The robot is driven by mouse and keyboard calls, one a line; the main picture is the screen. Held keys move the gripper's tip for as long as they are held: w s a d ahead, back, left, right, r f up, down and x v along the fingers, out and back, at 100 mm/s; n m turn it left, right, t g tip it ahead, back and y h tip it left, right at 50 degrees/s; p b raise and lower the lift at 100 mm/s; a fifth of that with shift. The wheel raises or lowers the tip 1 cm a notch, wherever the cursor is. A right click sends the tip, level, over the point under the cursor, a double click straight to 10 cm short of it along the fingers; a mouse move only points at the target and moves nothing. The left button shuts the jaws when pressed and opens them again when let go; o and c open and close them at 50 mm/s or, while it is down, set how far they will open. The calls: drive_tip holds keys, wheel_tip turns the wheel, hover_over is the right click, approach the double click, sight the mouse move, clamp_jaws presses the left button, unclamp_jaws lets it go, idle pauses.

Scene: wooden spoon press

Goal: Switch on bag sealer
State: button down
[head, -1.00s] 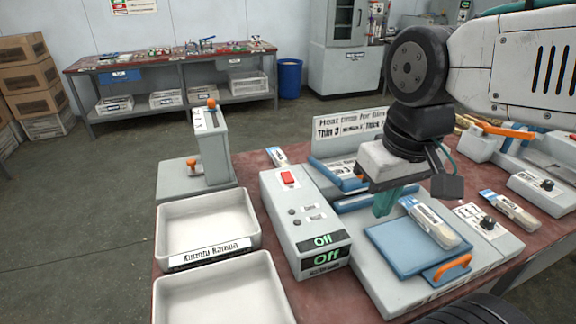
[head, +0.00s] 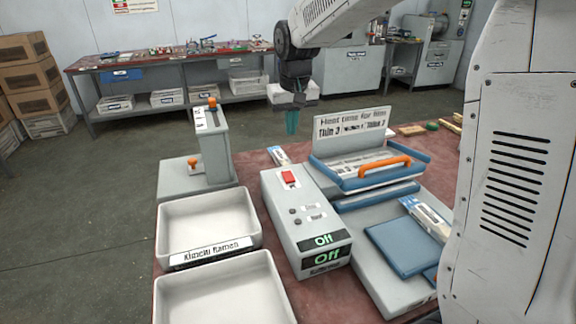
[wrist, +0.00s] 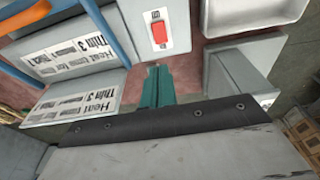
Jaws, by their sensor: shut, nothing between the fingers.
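The bag sealer's grey control box (head: 302,228) stands on the red-brown table, with a red switch (head: 288,177) near its far end and two displays that read "Off". The switch also shows in the wrist view (wrist: 159,33). The sealer's blue-edged lid (head: 365,172) with an orange handle is to the right of the box, below a heat-time sign (head: 352,128). My gripper (head: 292,122) is shut and empty, pointing down above the far side of the box. In the wrist view its teal fingers (wrist: 157,72) lie just short of the switch, apart from it.
Two white trays stand left of the box, one (head: 207,228) labelled "Kimchi Ramen". A grey upright device (head: 212,145) with orange knobs stands behind them. A wrapped packet (head: 427,218) lies near the blue plate (head: 400,245) at right.

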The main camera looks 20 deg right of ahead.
sight(288, 173)
drive_tip(key=f, duration=0.4)
drive_tip(key=w+f, duration=0.1)
drive_tip(key=f, duration=0.4)
drive_tip(key=w+f, duration=0.1)
drive_tip(key=f, duration=0.3)
drive_tip(key=shift+f, duration=0.4)
drive_tip(key=shift+d, duration=0.1)
